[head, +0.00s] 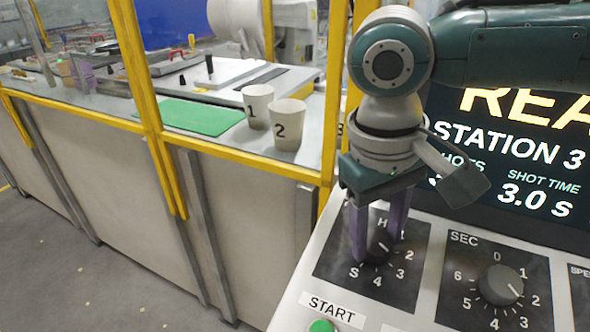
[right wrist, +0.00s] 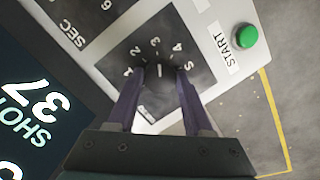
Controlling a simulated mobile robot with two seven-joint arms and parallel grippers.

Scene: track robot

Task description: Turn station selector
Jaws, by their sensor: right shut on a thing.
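My right gripper (head: 376,252) reaches down from above onto the left dial panel (head: 333,262) of the console. Its two purple fingers are shut on a dark round knob (head: 380,244), one finger on each side. The panel's label begins with "H" and is partly hidden by the fingers; numbers such as 2, 3 and 4 ring the knob. In the right wrist view the fingers (right wrist: 161,76) also hold the knob between them, and the scale numbers show beyond them. The exact pointer position is hard to tell. The screen (head: 500,150) reads "STATION 3". My left gripper is out of view.
A second knob (head: 501,284) on the "SEC" panel stands just to the right. A green START button (head: 322,326) is at the console's front edge. A yellow-framed bench with two numbered cups, 1 (head: 258,107) and 2 (head: 289,124), and a green mat (head: 200,116) lies left.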

